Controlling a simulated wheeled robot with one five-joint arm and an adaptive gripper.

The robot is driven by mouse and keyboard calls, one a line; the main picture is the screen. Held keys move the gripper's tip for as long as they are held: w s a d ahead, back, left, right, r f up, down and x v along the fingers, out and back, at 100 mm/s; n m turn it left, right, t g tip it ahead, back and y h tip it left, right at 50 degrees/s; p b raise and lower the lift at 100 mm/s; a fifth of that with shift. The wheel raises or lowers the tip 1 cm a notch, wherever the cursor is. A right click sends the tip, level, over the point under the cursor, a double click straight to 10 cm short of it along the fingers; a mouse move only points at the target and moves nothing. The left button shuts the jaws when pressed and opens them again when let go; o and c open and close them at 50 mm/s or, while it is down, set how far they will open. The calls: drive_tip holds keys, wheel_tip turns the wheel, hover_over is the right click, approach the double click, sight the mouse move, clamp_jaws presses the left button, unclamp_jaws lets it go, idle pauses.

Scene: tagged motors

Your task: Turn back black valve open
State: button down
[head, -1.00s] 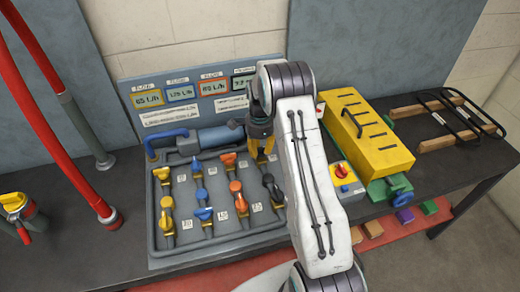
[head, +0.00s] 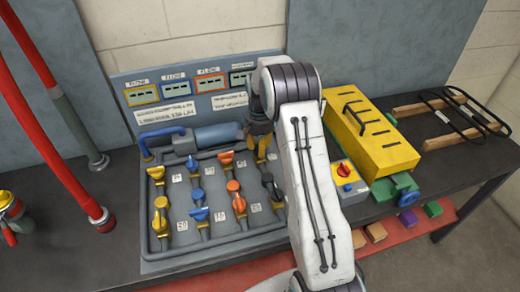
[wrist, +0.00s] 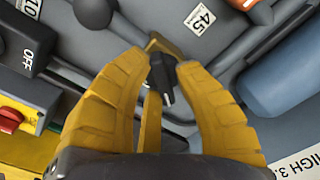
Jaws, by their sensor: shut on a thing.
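The back black valve (wrist: 162,78) shows in the wrist view as a black handle on a brass-yellow body. It sits between the yellow fingertips of my gripper (wrist: 161,65), which is shut on it. In the head view my gripper (head: 262,150) reaches down at the back right of the valve panel (head: 225,243), and its fingers hide the back black valve. The front black valve (head: 271,187) stands in front of it, clear of the fingers.
Yellow, blue and orange valves (head: 233,186) stand to the left. A blue cylinder (head: 218,137) lies behind them. Right of my arm are a switch box with a red knob (head: 344,170) and a yellow box (head: 375,135). Flow displays (head: 174,85) stand at the back.

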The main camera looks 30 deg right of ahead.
drive_tip(key=n, duration=0.2)
drive_tip(key=n+b, duration=0.1)
drive_tip(key=n, duration=0.1)
drive_tip(key=shift+a+f+n, duration=0.1)
drive_tip(key=shift+f+n, duration=0.1)
drive_tip(key=shift+n, duration=0.1)
drive_tip(key=shift+s+n, duration=0.15)
drive_tip(key=shift+n, duration=1.15)
drive_tip(key=shift+s+f, duration=0.1)
drive_tip(key=c, duration=0.8)
unclamp_jaws()
drive_tip(key=shift+c, duration=0.2)
drive_tip(key=shift+r, duration=0.2)
drive_tip(key=shift+w+r, duration=0.2)
wheel_tip(320, 180, up, 12)
drive_tip(key=shift+f, duration=0.25)
